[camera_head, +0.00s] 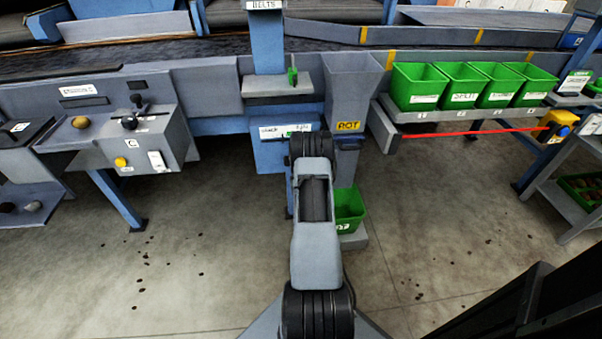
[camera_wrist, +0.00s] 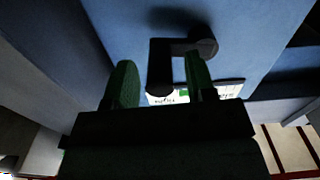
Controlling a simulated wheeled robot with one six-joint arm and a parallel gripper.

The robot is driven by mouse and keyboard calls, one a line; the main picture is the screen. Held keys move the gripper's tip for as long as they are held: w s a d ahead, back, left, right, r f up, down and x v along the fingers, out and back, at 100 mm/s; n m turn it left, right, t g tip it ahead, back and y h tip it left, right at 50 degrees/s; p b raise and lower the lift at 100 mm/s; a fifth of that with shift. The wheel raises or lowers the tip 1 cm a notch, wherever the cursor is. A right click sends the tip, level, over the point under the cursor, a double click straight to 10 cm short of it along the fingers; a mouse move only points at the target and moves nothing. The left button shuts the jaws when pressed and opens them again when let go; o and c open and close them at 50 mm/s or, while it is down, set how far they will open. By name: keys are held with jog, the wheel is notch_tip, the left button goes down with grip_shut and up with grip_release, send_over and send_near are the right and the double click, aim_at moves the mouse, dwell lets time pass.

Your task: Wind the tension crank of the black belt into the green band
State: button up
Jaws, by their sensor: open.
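The dark crank (camera_wrist: 182,47) is mounted on a blue post face (camera_wrist: 250,30) in the wrist view. Its hub is at the right, its arm runs left and its grip hangs toward the camera. My gripper (camera_wrist: 160,80) is open, with a green-padded finger on each side of the grip; I cannot tell whether either touches it. A white scale plate (camera_wrist: 222,92) with a green band lies behind the fingers, partly hidden, and its pointer is not readable. The plate also shows in the head view (camera_head: 285,130), where my arm hides the crank and gripper.
A grey chute marked ROT (camera_head: 350,90) stands right of the post, with a green crate (camera_head: 348,207) below. A grey control box (camera_head: 150,140) is at left. Several green bins (camera_head: 418,86) sit on a shelf at right. The floor (camera_head: 210,270) is clear apart from small crumbs.

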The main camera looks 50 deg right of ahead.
jog(key=shift+c, duration=0.4)
jog(key=c, duration=0.8)
jog(key=shift+c, duration=0.2)
jog(key=shift+f, duration=0.1)
jog(key=f+m+b, duration=0.1)
jog(key=m+b, duration=0.1)
jog(key=shift+w+a+f+b, duration=0.1)
jog(key=shift+w+b, duration=0.05)
jog(key=shift+b, duration=0.2)
jog(key=w+a+m+b, duration=0.3)
jog(key=m+b, duration=0.4)
jog(key=m, duration=0.6)
jog(key=w+a+m+b, duration=0.3)
jog(key=m+b, duration=0.4)
jog(key=m, duration=0.7)
jog(key=shift+a, duration=0.55)
